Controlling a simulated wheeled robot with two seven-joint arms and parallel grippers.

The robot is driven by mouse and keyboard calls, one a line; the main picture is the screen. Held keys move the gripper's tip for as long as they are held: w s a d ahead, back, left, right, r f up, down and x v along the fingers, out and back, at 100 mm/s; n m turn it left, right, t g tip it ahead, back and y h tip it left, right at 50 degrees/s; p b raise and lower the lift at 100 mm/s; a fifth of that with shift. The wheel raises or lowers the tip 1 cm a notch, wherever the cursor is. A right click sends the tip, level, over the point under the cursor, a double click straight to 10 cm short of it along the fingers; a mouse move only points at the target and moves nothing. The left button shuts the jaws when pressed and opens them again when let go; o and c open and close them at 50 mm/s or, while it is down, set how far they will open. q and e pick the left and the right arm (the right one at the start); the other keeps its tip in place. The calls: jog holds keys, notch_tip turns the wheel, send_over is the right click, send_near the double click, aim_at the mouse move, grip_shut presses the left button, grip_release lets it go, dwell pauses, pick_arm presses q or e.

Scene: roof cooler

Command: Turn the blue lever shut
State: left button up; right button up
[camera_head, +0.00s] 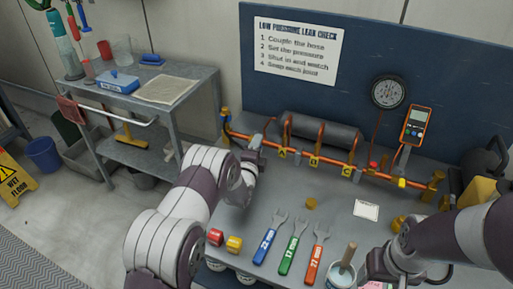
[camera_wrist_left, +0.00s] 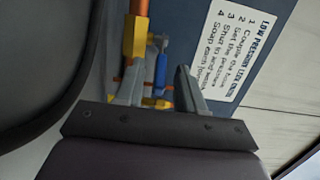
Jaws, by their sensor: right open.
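The blue lever (camera_wrist_left: 161,72) shows in the left wrist view, on a brass valve (camera_wrist_left: 137,38) of the copper pipe. My left gripper (camera_wrist_left: 160,85) is open there, with one finger on each side of the lever's line of sight. I cannot tell whether either finger touches it.
The copper pipe (camera_head: 332,162) crosses the bench with other coloured valves. A gauge (camera_head: 388,92) and an orange meter (camera_head: 415,124) stand behind. Several wrenches (camera_head: 292,246) and a cup with a brush (camera_head: 342,270) lie in front. A cart (camera_head: 150,118) stands left.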

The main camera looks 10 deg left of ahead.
pick_arm(q)
jog(key=s, duration=1.2)
jog(key=shift+s+a, duration=0.3)
jog(key=shift+c, duration=0.3)
